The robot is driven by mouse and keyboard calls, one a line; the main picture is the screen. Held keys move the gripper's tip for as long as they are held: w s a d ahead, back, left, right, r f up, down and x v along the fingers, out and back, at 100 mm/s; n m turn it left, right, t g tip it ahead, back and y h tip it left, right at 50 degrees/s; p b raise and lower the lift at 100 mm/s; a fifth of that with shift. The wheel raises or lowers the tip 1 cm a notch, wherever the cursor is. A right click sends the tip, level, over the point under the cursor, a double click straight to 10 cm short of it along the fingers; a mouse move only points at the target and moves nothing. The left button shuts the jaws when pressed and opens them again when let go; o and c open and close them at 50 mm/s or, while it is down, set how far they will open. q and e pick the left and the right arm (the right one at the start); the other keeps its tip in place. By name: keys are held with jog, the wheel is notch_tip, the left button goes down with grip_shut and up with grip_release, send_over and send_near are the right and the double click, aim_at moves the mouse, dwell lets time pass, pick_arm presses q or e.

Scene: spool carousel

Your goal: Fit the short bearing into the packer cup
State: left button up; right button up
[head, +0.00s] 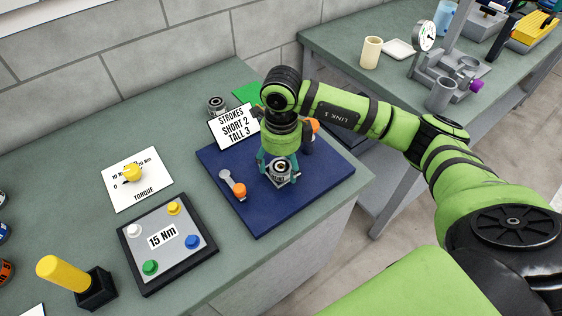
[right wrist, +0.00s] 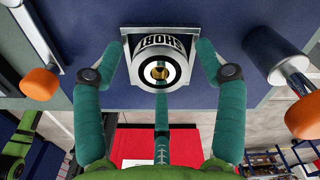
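A short silver cylinder marked SHORT, which looks like the short bearing, has dark and white rings around a brass-coloured centre. It (head: 281,167) stands on the blue mat with a square grey plate (head: 284,182) under it. It also shows in the right wrist view (right wrist: 160,72). I cannot tell the packer cup apart from this stack, or how deep the bearing sits. My right gripper (head: 280,163) points down with teal fingers around the cylinder. In the right wrist view (right wrist: 160,58), narrow gaps show beside the side fingers. My left gripper is out of view.
The blue mat (head: 255,217) carries a lever with an orange knob (head: 239,191) at left and another orange knob (head: 315,126) at right. Another metal ringed part (head: 217,105) and a strokes sign (head: 235,126) stand behind. A 15 Nm button panel (head: 135,255) is left.

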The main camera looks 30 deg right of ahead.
aim_at(281, 166)
jog(key=shift+r, duration=0.15)
notch_tip(281, 166, up, 12)
jog(key=b, duration=0.2)
dwell(0.4)
dwell(0.5)
